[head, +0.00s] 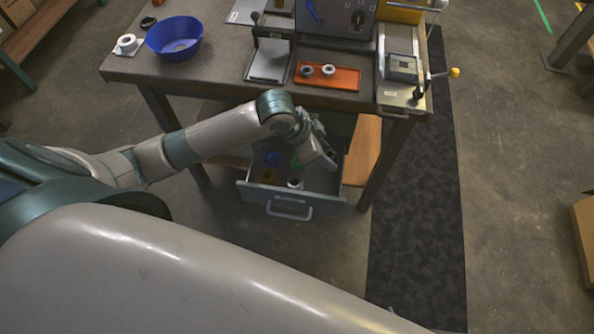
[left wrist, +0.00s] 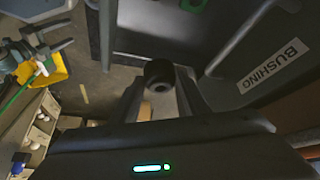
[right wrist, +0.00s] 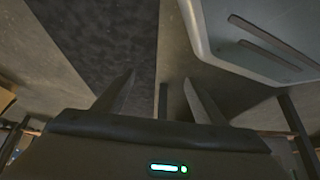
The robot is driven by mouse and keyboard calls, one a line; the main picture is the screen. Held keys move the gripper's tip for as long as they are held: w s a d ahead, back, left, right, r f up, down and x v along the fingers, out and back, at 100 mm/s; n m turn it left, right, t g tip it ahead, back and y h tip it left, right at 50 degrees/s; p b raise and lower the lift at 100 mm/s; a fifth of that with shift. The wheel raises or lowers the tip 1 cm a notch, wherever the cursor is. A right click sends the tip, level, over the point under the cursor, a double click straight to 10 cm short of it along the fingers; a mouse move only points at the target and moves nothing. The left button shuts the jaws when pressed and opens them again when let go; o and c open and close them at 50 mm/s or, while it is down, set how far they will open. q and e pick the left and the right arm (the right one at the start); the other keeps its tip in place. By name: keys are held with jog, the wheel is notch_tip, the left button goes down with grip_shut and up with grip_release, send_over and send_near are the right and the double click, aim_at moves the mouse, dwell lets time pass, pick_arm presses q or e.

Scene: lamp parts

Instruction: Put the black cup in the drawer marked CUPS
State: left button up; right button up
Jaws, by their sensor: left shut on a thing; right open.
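The black cup (left wrist: 158,76) is held between the fingers of my left gripper (left wrist: 160,90) in the left wrist view. In the head view my left gripper (head: 328,158) is over the right part of an open drawer (head: 258,193), and the cup hardly shows there. The drawer holds a blue item (head: 272,158), a white ring-like item (head: 294,183) and a dark yellowish item (head: 267,176). The left wrist view shows a label reading BUSHING on a grey panel (left wrist: 245,95); I see no CUPS marking. My right gripper (right wrist: 155,90) is open and empty.
The workbench (head: 215,80) stands above the drawer. A dark floor mat (head: 420,200) lies to the right.

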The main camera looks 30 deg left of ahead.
pick_arm(q)
jog(key=shift+s+f+m, duration=0.2)
jog(key=shift+f, duration=0.4)
jog(key=shift+s+f+m, duration=0.2)
jog(key=shift+f, duration=0.4)
jog(key=shift+d+f, duration=0.1)
jog(key=shift+f, duration=3)
jog(key=shift+f, duration=1.85)
jog(key=o, duration=1.1)
jog(key=shift+f, duration=0.15)
